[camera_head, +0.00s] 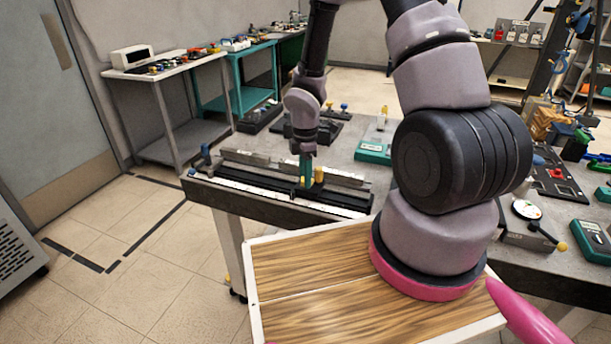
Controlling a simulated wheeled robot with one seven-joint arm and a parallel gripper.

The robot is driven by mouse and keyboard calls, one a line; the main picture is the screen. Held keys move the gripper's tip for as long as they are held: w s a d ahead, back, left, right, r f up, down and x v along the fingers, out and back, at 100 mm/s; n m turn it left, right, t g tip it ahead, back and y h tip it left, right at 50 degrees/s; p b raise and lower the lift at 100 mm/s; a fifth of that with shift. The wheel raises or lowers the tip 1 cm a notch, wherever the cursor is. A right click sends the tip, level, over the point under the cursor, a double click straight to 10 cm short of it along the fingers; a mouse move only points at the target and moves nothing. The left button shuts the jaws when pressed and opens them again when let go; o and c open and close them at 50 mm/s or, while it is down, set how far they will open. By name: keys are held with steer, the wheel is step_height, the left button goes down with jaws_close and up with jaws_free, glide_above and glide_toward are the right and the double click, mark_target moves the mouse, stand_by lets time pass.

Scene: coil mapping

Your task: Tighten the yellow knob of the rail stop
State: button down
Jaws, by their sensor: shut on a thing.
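The rail (265,191) is a long black track with a pale scale strip along the front edge of the grey bench. The rail stop (306,172) is a small teal block on the rail, right of its middle. Its yellow knob (319,174) shows on the right side of the block. My gripper (305,158) points down from above, shut on the teal rail stop, with the yellow knob just to the right of its fingers. The fingertips are small and partly hidden, so the exact contact is hard to see.
A metal bar (290,168) lies behind the rail. A blue-knobbed fitting (206,155) stands at the rail's left end. A teal box (373,153) sits to the right on the bench. My arm hides part of the bench. Side tables stand at back left.

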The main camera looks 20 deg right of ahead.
steer(key=m, duration=0.4)
steer(key=shift+w+m, duration=0.1)
steer(key=shift+m, duration=0.2)
steer(key=shift+w+m, duration=0.1)
steer(key=shift+m, duration=1.9)
steer(key=shift+c, duration=2)
jaws_free()
step_height(320, 180, up, 11)
steer(key=shift+f, duration=0.1)
